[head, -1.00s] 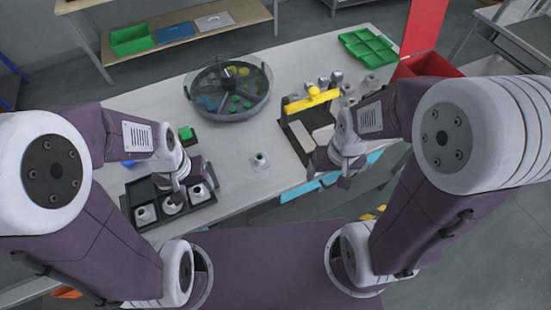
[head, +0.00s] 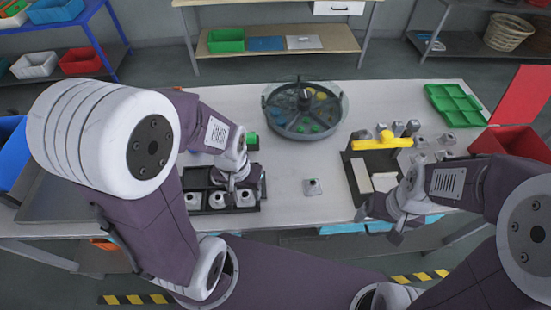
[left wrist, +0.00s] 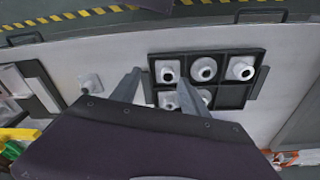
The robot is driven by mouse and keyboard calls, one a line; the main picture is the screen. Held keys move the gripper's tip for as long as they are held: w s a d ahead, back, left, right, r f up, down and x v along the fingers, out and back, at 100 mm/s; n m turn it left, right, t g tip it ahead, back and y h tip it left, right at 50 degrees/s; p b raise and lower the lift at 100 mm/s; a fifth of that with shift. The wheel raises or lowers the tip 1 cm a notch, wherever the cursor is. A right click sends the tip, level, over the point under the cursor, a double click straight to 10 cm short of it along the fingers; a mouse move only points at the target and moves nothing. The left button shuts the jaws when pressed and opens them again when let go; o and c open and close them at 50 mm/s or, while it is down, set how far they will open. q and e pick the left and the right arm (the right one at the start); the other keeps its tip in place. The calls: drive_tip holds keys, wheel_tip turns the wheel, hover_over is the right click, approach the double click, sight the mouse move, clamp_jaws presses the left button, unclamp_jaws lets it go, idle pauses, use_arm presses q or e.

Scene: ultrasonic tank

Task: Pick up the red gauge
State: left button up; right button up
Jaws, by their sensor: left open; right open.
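I cannot make out a red gauge in either view. My left gripper (head: 240,185) is over the black compartment tray (head: 243,209) on the table and hides part of it. The tray holds several pale square blocks with round tops, such as this block (left wrist: 241,70). My right gripper (head: 382,214) is empty at the table's front edge, beside a dark tray.
A round divided carousel (head: 303,128) with green and yellow pieces stands mid-table. A lone pale block (head: 312,187) sits in front of it. A yellow-handled object (head: 380,143), a green compartment tray (head: 455,105) and a red open bin (head: 508,141) are on the right. Bare table surrounds the lone block.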

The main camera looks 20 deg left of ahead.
use_arm(q)
drive_tip(key=w+a+r+m+p, duration=0.15)
drive_tip(key=w+r+m, duration=0.25)
drive_tip(key=w+m, duration=0.4)
drive_tip(key=w+a+r+m+p, duration=0.1)
drive_tip(key=w+a+r+m, duration=0.1)
drive_tip(key=w+r+m, duration=0.5)
drive_tip(key=w+a+f+m+p, duration=0.1)
drive_tip(key=w+a+f+p, duration=0.25)
drive_tip(key=w+a, duration=0.45)
drive_tip(key=shift+n+g, duration=0.6)
drive_tip(key=shift+n, duration=0.2)
drive_tip(key=a+f, duration=0.4)
drive_tip(key=f, duration=0.1)
drive_tip(key=a+f+p, duration=0.1)
drive_tip(key=a+f, duration=0.1)
drive_tip(key=shift+a+f, duration=0.3)
drive_tip(key=shift+f, duration=0.1)
drive_tip(key=shift+d+f+p, duration=0.2)
drive_tip(key=shift+f+p, duration=0.6)
drive_tip(key=shift+f, duration=1.1)
drive_tip(key=shift+a+f, duration=0.1)
drive_tip(key=f+p, duration=0.2)
drive_tip(key=f, duration=0.2)
drive_tip(key=shift+s+p, duration=0.2)
drive_tip(key=shift+p, duration=0.15)
drive_tip(key=shift+w+f, duration=0.1)
drive_tip(key=shift+f, duration=0.4)
clamp_jaws()
